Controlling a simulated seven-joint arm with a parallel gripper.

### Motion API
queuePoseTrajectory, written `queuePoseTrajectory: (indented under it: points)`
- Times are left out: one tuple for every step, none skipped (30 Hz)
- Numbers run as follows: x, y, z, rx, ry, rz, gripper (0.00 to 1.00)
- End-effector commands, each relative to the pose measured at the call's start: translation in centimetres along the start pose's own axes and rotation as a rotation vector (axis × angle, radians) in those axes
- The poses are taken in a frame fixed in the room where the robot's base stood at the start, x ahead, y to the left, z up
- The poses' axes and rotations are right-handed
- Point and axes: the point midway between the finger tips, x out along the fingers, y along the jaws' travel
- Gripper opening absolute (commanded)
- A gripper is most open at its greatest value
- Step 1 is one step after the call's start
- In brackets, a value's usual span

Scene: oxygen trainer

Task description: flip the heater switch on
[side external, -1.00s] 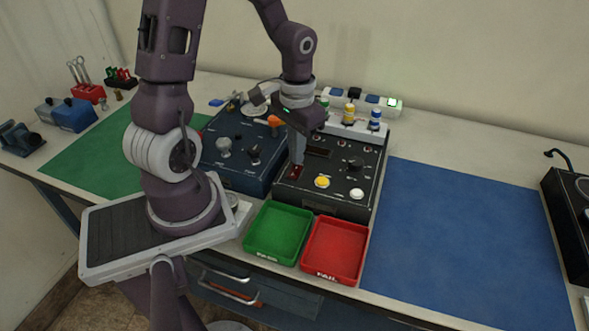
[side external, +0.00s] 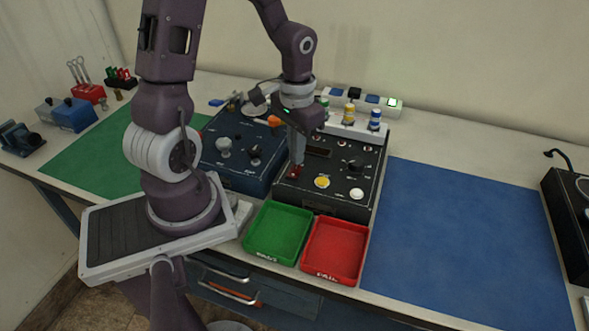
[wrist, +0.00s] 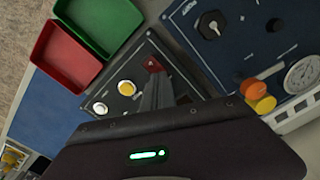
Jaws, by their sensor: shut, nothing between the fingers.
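The black control box (side external: 340,195) stands mid-bench, with a yellow button (side external: 322,182), a white button (side external: 356,193) and a black knob on its top. A red switch (side external: 295,171) sits near its front left corner. In the wrist view the red switch (wrist: 153,65) shows just beyond my fingertips. My gripper (side external: 297,162) is shut and empty, pointing down at the switch. In the wrist view my gripper (wrist: 150,78) is right beside the switch. I cannot tell whether it touches, or which way the switch is tipped. No readable heater label shows.
A blue control box (side external: 240,150) stands directly left of the black one. A green tray (side external: 277,258) and a red tray (side external: 333,276) lie in front. A rack with several capped bottles (side external: 352,128) stands behind. The blue mat (side external: 465,240) on the right is clear.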

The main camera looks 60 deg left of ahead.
Motion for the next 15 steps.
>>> queuePoseTrajectory:
  points:
    - [0.00, 0.00, 0.00, 0.000, 0.000, 0.000, 0.00]
    - [0.02, 0.00, 0.00, 0.000, 0.000, 0.000, 0.00]
    - [0.05, 0.00, 0.00, 0.000, 0.000, 0.000, 0.00]
    - [0.09, 0.00, 0.00, 0.000, 0.000, 0.000, 0.00]
    - [0.14, 0.00, 0.00, 0.000, 0.000, 0.000, 0.00]
    - [0.21, 0.00, -0.01, 0.000, 0.000, 0.000, 0.00]
    - [0.26, 0.00, 0.00, 0.000, 0.000, 0.000, 0.00]
    - [0.30, -0.01, 0.00, 0.000, -0.001, 0.000, 0.00]
    - [0.37, -0.01, 0.00, 0.000, -0.001, 0.000, 0.00]
    - [0.41, -0.01, 0.00, 0.000, -0.001, 0.000, 0.00]
    - [0.46, -0.01, 0.01, 0.000, -0.001, 0.000, 0.00]
    - [0.52, -0.01, 0.01, 0.000, -0.001, 0.000, 0.00]
    - [0.57, -0.01, 0.01, 0.000, -0.001, 0.000, 0.00]
    - [0.61, -0.01, 0.00, 0.000, -0.001, 0.000, 0.00]
    - [0.67, -0.01, 0.00, 0.000, -0.001, 0.000, 0.00]
